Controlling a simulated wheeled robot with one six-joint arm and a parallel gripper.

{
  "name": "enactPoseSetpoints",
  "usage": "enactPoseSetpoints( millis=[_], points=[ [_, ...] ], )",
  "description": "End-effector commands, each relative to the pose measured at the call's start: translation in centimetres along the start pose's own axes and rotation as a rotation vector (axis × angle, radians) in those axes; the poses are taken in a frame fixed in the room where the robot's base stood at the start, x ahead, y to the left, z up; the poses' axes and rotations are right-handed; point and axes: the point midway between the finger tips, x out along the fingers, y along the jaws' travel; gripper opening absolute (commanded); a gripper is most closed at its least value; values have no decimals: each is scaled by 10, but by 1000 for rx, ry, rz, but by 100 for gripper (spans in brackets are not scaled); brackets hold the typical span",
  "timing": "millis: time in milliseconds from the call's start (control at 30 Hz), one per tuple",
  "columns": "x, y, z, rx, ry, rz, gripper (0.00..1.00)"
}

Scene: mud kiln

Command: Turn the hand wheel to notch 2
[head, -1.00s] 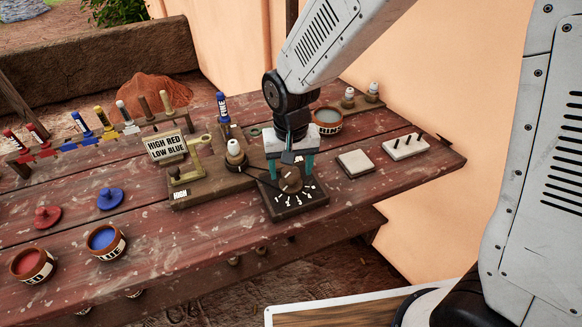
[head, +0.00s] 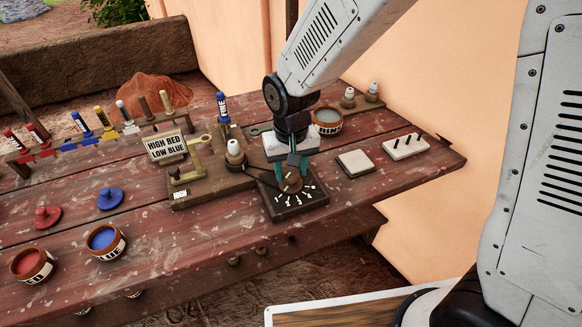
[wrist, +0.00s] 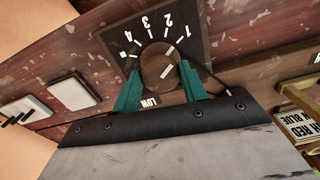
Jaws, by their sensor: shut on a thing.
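The brown round hand wheel (head: 291,184) sits on a dark square dial plate (head: 299,208) with white numbers, near the table's front edge. In the wrist view the wheel (wrist: 152,66) has a pale line pointing up and right, roughly toward the mark 1. The mark 2 (wrist: 167,20) lies further round to the left of it. My gripper (head: 290,177) points down over the wheel, its teal fingers shut on the wheel's two sides. The wrist view shows the fingers (wrist: 160,72) on either side of the wheel. The fingers hide part of its rim.
A sign reading HIGH RED LOW BLUE (head: 166,146) stands left. Pale tiles (head: 355,163) lie right. Red (head: 31,265) and blue (head: 104,241) pots stand at front left.

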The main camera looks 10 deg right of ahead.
Motion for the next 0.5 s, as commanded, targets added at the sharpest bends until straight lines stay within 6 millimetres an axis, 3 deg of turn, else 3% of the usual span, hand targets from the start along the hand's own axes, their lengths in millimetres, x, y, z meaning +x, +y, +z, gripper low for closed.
enactPoseSetpoints(
  millis=[500],
  points=[
    [0, 1, 0, -326, 0, 0, 20]
  ],
)
